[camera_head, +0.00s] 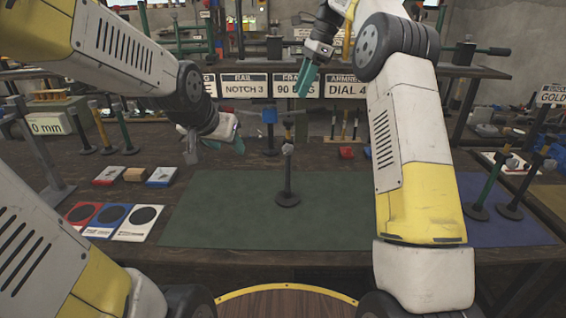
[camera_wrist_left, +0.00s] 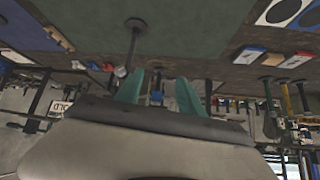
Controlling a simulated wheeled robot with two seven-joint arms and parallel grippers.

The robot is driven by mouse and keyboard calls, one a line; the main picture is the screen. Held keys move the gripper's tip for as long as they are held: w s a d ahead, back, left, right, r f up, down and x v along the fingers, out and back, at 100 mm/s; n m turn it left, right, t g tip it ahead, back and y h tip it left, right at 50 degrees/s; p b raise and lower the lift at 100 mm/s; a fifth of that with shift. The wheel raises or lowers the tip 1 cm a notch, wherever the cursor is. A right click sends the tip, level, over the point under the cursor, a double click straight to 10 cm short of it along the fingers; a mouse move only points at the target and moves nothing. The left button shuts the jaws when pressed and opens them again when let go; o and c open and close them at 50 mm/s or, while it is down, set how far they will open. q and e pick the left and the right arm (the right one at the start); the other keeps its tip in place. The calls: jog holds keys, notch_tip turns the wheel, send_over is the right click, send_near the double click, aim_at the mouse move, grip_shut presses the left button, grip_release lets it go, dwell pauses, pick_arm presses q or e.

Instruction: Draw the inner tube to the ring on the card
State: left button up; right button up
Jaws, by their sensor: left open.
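A dark post on a round base (camera_head: 288,198) stands upright on the green mat (camera_head: 235,215), with a grey knob near its top. It also shows upside down in the left wrist view (camera_wrist_left: 133,45). I cannot make out a separate inner tube or a ring. My left gripper (camera_head: 212,146) is open and apart from the post, to its left in the head view; its teal fingers (camera_wrist_left: 159,95) show in the wrist view. My right gripper (camera_head: 303,84) is raised near the signs; its jaw opening is unclear. A card at left reads "0 mm" (camera_head: 48,124), its start hidden.
Red, blue and white cards with black discs (camera_head: 112,215) lie left of the mat. Small blocks (camera_head: 135,174) lie behind them. Signs (camera_head: 245,86) line the back shelf. A blue-headed item (camera_head: 268,116) stands behind the mat. Several posts (camera_head: 487,188) stand at right.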

aim_at(286, 172)
pick_arm(q)
jog(key=w+d+f+m+t+h, duration=0.4)
jog(key=w+f, duration=0.6)
jog(key=w, duration=0.5)
jog(key=d+f+t+h, duration=0.1)
jog(key=d+f, duration=0.1)
jog(key=f, duration=0.1)
jog(key=w+d+f+t+h, duration=0.1)
jog(key=d+f, duration=0.2)
jog(key=f, duration=0.1)
jog(key=w+d+f+t+h, duration=0.1)
jog(key=d+f, duration=0.2)
jog(key=f, duration=0.1)
jog(key=shift+w+n, duration=0.15)
jog(key=shift+n, duration=0.15)
jog(key=x, duration=0.7)
jog(key=shift+w+d+t, duration=0.25)
jog(key=shift+w+t, duration=0.05)
jog(key=shift+r, duration=0.2)
jog(key=shift+c, duration=0.4)
grip_shut()
